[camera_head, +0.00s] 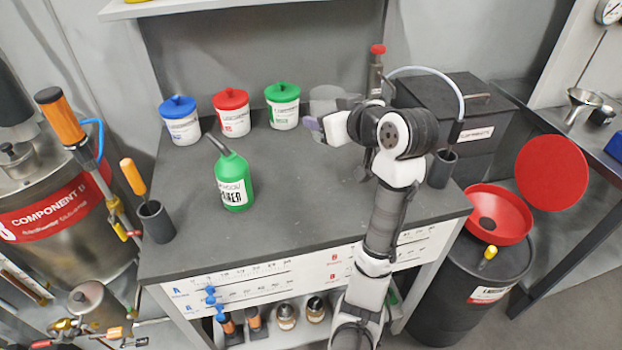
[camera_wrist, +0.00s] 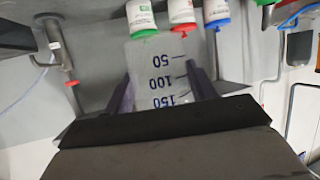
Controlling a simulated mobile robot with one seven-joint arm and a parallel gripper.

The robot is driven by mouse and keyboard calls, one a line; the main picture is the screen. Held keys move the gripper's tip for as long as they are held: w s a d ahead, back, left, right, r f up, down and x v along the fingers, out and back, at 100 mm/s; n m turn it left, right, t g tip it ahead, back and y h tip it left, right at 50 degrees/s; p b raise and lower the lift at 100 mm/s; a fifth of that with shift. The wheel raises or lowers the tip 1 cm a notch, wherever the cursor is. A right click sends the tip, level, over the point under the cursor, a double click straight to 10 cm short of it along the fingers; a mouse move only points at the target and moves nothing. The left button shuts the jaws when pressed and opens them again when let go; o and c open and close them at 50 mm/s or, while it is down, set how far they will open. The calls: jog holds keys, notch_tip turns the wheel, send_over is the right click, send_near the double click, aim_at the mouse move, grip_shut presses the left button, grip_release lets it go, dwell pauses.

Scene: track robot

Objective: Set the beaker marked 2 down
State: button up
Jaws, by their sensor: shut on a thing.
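My gripper (camera_head: 326,126) is over the back middle of the grey workbench (camera_head: 290,205). It is shut on a clear beaker (camera_head: 325,97), which is partly hidden behind my fingers and wrist. In the wrist view the beaker (camera_wrist: 160,75) stands between my two fingers (camera_wrist: 162,90), with blue marks 50, 100 and 150 that appear upside down. The number 2 does not show. I cannot tell whether the beaker's base touches the bench.
Tubs with blue (camera_head: 177,107), red (camera_head: 231,98) and green (camera_head: 282,92) lids stand left of the beaker. A green bottle (camera_head: 233,182) stands nearer the front. A red-topped tap (camera_head: 377,62) and a black box (camera_head: 455,105) are to the right. The bench's front middle is clear.

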notch_tip(320, 180, down, 17)
jog(key=shift+r+p, duration=0.1)
jog(key=shift+p, duration=0.7)
jog(key=shift+f, duration=0.3)
jog(key=o, duration=1)
jog(key=shift+o, duration=0.2)
jog(key=shift+r, duration=0.2)
